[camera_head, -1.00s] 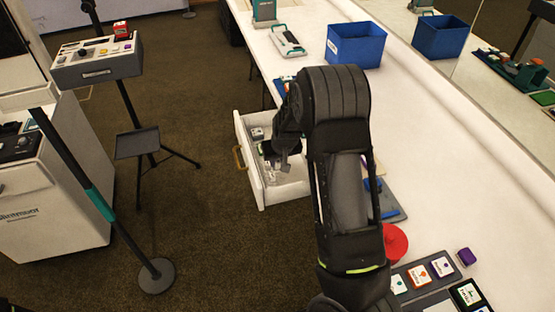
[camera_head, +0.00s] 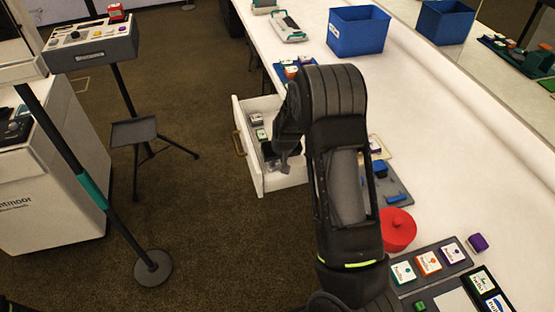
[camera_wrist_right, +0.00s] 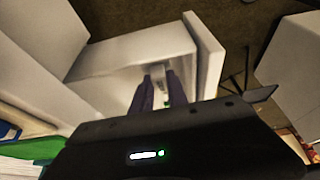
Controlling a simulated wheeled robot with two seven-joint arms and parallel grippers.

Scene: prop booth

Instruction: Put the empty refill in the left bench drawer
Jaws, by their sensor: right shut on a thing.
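The pulled-out white bench drawer (camera_head: 249,152) stands open on the left side of the bench, with a wooden-coloured handle. My right gripper (camera_head: 284,160) is over the drawer's near part, pointing down. In the right wrist view its fingers (camera_wrist_right: 160,92) are shut on a small pale piece (camera_wrist_right: 157,74), which appears to be the refill, in front of the drawer (camera_wrist_right: 207,52). The fingers hide most of it, and I cannot tell whether it touches the drawer floor. Several small labelled boxes (camera_head: 260,133) lie in the drawer's far part. My left gripper is not in view.
A blue bin (camera_head: 358,32), a red round container (camera_head: 397,229) and a grey tray of labelled blocks (camera_head: 430,270) stand on the bench. A stand with a control box (camera_head: 90,50) and a black post (camera_head: 70,150) are on the left. The carpet between is free.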

